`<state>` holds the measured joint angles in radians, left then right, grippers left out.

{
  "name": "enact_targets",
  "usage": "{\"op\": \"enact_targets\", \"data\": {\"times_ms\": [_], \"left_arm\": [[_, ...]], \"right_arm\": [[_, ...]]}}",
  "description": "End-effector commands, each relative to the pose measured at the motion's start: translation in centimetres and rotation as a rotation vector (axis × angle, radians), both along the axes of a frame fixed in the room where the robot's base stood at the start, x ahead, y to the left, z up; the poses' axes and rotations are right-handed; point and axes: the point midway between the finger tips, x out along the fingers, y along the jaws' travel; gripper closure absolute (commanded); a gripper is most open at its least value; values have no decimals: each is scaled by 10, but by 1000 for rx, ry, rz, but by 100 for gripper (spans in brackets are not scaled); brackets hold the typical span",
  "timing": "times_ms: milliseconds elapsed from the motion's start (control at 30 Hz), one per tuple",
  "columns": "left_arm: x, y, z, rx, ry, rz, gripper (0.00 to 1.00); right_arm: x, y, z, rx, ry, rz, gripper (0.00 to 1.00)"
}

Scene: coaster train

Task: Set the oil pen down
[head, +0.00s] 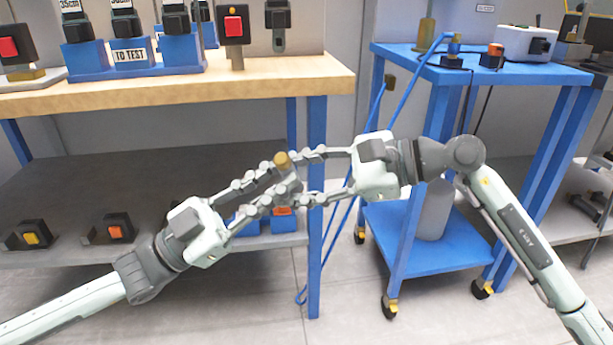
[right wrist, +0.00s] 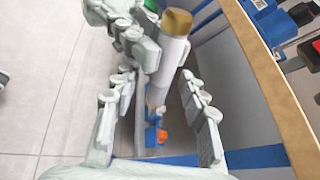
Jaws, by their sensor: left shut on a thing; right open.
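The oil pen shows its gold-brown cap (head: 282,160) between the two grippers in the head view; most of its body is hidden by fingers there. In the right wrist view its pale body (right wrist: 171,62) and cap are clear. My left gripper (head: 277,180) is shut on the pen, in mid-air in front of the workbench. My right gripper (head: 308,178) is open, its fingertips close to the left ones. In the right wrist view its two fingers are spread, with the pen beyond and between their tips; I cannot tell if they touch it.
A wooden-topped workbench (head: 268,88) with switch boxes and a blue "TO TEST" rack (head: 140,56) stands at left. Its lower grey shelf (head: 105,180) holds more switches. A blue wheeled cart (head: 420,62) at right carries a white box (head: 525,42) and small devices. Grey floor lies between.

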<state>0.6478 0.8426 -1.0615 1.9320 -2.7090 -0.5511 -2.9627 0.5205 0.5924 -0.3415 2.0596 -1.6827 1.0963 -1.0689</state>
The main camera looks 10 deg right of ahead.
Motion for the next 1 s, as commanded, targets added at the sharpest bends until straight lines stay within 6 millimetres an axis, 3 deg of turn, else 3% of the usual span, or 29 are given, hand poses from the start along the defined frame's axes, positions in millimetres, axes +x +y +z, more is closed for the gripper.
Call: {"op": "enact_targets", "data": {"times_ms": [167, 500, 600, 633, 800, 1000], "left_arm": [[0, 0, 0, -1, 0, 0, 100], [0, 0, 0, 0, 0, 0, 100], [0, 0, 0, 0, 0, 0, 100], [0, 0, 0, 0, 0, 0, 80], [0, 0, 0, 0, 0, 0, 59], [0, 0, 0, 0, 0, 0, 58]], "right_arm": [[0, 0, 0, 0, 0, 0, 57], [0, 0, 0, 0, 0, 0, 98], [0, 0, 0, 0, 0, -1, 100], [0, 0, 0, 0, 0, -1, 100], [0, 0, 0, 0, 0, -1, 100], [0, 0, 0, 0, 0, -1, 100]]}}
